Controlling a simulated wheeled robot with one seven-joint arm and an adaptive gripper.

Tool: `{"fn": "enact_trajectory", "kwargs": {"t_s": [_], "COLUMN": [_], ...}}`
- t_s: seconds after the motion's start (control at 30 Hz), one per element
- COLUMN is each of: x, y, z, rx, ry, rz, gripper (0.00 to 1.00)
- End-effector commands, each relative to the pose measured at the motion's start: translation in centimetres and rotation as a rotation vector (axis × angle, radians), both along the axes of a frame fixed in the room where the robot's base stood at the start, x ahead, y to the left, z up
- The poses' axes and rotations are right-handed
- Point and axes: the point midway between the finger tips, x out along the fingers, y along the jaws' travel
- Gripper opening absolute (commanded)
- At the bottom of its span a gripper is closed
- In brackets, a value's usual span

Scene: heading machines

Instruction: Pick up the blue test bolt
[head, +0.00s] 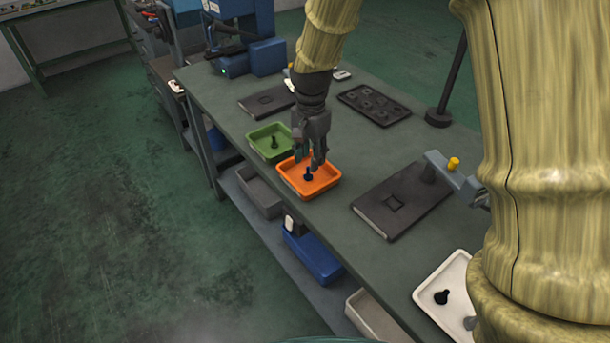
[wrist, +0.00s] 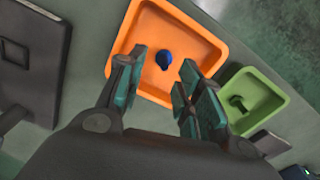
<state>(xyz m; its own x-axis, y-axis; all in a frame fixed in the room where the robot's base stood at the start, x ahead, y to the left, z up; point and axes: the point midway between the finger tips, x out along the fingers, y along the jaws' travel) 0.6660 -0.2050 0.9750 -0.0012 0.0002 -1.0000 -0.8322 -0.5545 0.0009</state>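The blue test bolt (wrist: 163,59) lies in the orange tray (wrist: 214,42), near the middle of its floor. In the head view the bolt (head: 308,177) looks small and dark inside the orange tray (head: 322,188). My gripper (wrist: 156,88) is open and empty, with its teal-padded fingers spread at the near side of the tray. The bolt shows between and beyond the fingertips in the wrist view, apart from them. In the head view my gripper (head: 314,163) is over the back of the orange tray, pointing down.
A green tray (head: 252,141) with a dark bolt (head: 274,143) stands beside the orange tray. A white tray (head: 425,293) with a dark bolt (head: 441,297) is at the front right. A dark plate (head: 400,203) and a pocketed black tray (head: 374,104) lie on the bench.

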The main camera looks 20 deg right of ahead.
Motion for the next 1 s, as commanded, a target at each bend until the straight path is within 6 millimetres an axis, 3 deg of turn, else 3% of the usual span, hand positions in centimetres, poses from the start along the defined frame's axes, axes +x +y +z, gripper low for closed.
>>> {"fn": "enact_trajectory", "kwargs": {"t_s": [0.27,0.63,1.0], "x": [0.1,0.4,0.5], "y": [0.1,0.2,0.2], "z": [-1.3,-4.9,-5.6], "rx": [0.000,0.000,0.000], "ry": [0.001,0.002,-0.001], "rz": [0.001,0.002,0.002], "gripper": [0.35,0.35,0.35]}}
